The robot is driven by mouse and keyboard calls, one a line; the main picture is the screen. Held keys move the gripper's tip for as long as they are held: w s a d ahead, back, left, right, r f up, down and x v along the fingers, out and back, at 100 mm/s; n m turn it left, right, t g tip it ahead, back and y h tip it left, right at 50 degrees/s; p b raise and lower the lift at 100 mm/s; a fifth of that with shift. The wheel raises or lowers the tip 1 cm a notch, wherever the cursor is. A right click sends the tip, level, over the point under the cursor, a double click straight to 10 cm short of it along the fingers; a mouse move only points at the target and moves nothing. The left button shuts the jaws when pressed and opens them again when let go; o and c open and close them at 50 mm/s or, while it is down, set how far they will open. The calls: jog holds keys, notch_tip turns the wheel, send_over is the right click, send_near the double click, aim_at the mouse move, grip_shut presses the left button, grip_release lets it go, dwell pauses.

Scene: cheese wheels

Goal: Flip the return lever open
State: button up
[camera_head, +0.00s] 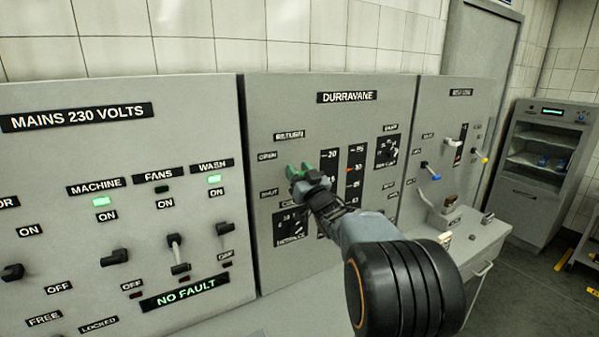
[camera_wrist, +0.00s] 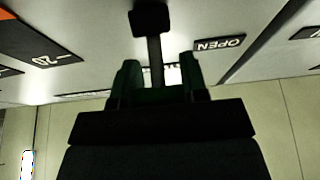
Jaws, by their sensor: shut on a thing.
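The return lever sits on the grey Durravane panel (camera_head: 262,105), below the RETURN label (camera_head: 289,135) and right of the OPEN (camera_head: 267,156) and SHUT (camera_head: 269,193) labels. In the head view my gripper (camera_head: 302,172) covers it. In the wrist view the lever (camera_wrist: 155,50) shows as a thin stem with a dark block at its upper end in the picture. My gripper (camera_wrist: 160,80) has its green fingers on both sides of the stem and is shut on it. The OPEN label (camera_wrist: 219,44) shows upside down beside it. The exact tilt of the lever is hard to tell.
Left is the mains panel (camera_head: 125,153) with several switches and a green NO FAULT sign (camera_head: 185,294). A grey cabinet (camera_head: 543,160) stands far right.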

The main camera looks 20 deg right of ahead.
jog(key=shift+c, duration=1.3)
jog(key=shift+r+g+p, duration=0.5)
jog(key=shift+r+p, duration=0.05)
jog(key=shift+p, duration=0.25)
jog(key=shift+w+r+g+h+p, duration=0.15)
jog(key=shift+r+g+h+p, duration=0.2)
jog(key=shift+p, duration=0.4)
jog(key=shift+w+g+p, duration=0.1)
jog(key=shift+g+p, duration=0.35)
jog(key=shift+p, duration=0.1)
jog(key=shift+w+f+g, duration=0.15)
jog(key=shift+f+g, duration=0.1)
jog(key=shift+g, duration=0.25)
jog(key=o, duration=0.9)
